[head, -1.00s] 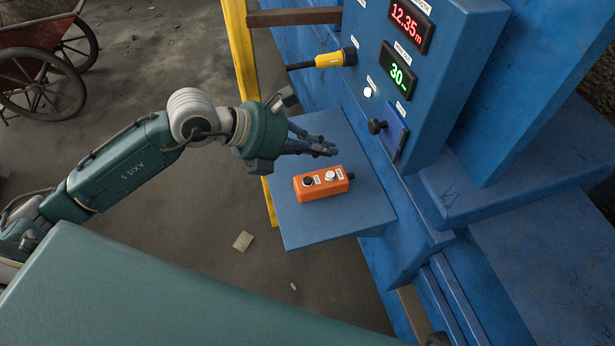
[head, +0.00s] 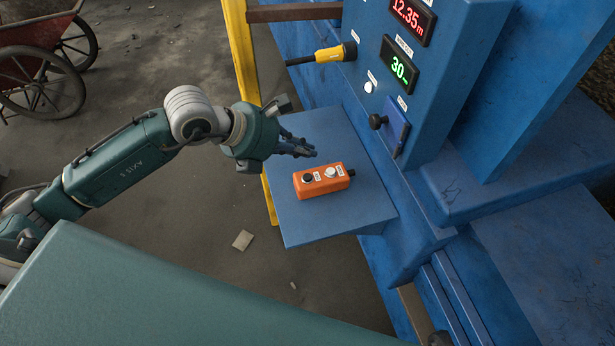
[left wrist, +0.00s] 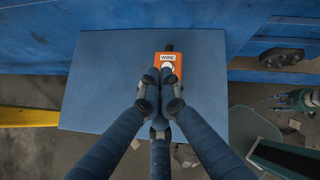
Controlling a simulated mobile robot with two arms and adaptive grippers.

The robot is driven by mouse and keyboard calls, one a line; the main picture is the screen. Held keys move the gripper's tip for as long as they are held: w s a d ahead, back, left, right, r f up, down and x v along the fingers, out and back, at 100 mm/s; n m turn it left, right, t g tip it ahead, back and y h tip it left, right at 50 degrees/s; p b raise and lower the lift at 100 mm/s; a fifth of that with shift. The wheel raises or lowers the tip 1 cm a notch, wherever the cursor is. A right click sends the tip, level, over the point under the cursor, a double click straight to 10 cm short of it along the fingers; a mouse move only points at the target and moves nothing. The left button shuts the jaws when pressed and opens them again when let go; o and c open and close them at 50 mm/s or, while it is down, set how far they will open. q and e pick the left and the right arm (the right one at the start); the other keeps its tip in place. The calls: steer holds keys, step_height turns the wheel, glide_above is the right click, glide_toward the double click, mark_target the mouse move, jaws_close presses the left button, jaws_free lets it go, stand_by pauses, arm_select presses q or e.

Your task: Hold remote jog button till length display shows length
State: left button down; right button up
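The orange jog remote (head: 322,181) lies on the blue shelf (head: 330,225), with a black button (head: 308,178) and a white button (head: 331,172). My left gripper (head: 309,152) is shut and empty, its fingertips above the remote and apart from it in the head view. In the left wrist view the closed fingertips (left wrist: 160,76) overlap the white button (left wrist: 167,67) and hide much of the remote's body. The red length display (head: 412,17) reads 12.35 m, its top cut by the frame edge. What seems to be my right gripper (left wrist: 290,98) is small at the right.
A green display (head: 399,69) reading 30, a dark knob (head: 377,122) and a yellow plug (head: 335,55) are on the blue machine beside the shelf. A yellow post (head: 242,60) stands behind my left gripper. The shelf is otherwise clear.

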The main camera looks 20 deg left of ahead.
mark_target(305, 177)
arm_select(q)
step_height(305, 177, down, 6)
steer(key=b, duration=0.4)
steer(key=shift+f, duration=0.15)
stand_by(0.8)
steer(key=shift+f+b, duration=0.35)
steer(key=shift+b, duration=0.15)
steer(key=shift+f+b, duration=0.4)
stand_by(5.5)
